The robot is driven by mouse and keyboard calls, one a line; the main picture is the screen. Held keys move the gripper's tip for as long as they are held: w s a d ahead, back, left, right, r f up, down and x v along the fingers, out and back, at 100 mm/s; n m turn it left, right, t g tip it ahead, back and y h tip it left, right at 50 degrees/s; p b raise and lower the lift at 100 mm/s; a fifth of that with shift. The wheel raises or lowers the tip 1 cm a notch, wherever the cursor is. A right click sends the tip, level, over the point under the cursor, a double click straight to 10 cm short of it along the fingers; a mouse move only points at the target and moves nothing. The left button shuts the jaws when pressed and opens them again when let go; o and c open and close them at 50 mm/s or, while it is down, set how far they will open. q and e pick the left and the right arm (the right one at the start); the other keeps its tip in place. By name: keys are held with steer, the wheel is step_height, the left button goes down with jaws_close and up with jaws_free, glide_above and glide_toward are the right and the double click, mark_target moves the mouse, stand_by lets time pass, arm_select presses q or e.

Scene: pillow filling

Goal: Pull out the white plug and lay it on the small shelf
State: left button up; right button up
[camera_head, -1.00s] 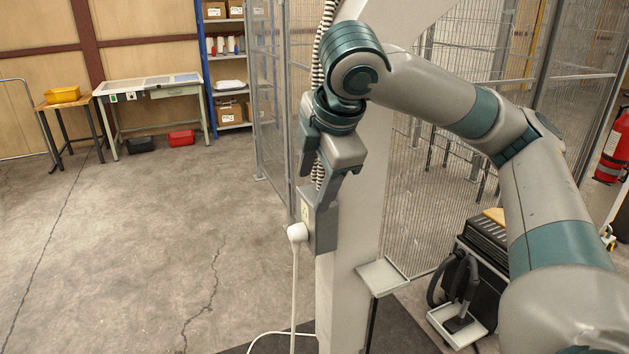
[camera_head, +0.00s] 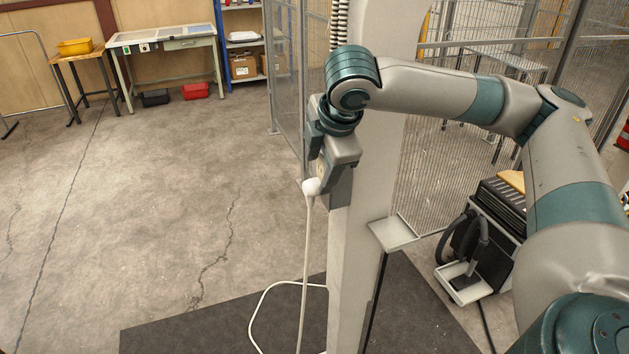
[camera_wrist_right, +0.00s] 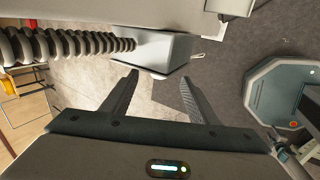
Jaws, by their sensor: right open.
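The white plug (camera_head: 311,187) sits at the lower left of a grey socket box (camera_head: 341,188) on the pale post, its white cord hanging down. My right gripper (camera_head: 327,170) is open, pointing down just above the plug and in front of the box, partly hiding it. In the right wrist view, the open fingers (camera_wrist_right: 158,76) point at the box (camera_wrist_right: 166,52); a small pale patch at its lower edge may be the plug. No contact can be made out. The small shelf (camera_head: 393,233) juts from the post lower right and its top looks empty. My left gripper is out of view.
The post (camera_head: 378,170) stands right behind the gripper, with mesh fencing (camera_head: 430,180) beyond. A ribbed conduit (camera_wrist_right: 80,45) runs to the box. A black machine with a hose (camera_head: 465,240) stands right of the shelf. The floor at left is clear; the cord loops on a dark mat (camera_head: 200,330).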

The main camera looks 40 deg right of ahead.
mark_target(313, 183)
steer(key=p+x, duration=0.1)
steer(key=x, duration=0.6)
steer(key=shift+f, duration=0.1)
steer(key=c, duration=1.1)
steer(key=shift+c, duration=0.2)
steer(key=shift+w+a, duration=0.1)
steer(key=shift+a, duration=0.05)
steer(key=shift+w+a+p, duration=0.3)
steer(key=shift+a+p, duration=0.3)
steer(key=shift+a, duration=0.55)
steer(key=shift+w+a+p, duration=0.25)
steer(key=shift+a+p, duration=0.3)
steer(key=shift+a, duration=0.55)
steer(key=shift+a, duration=0.1)
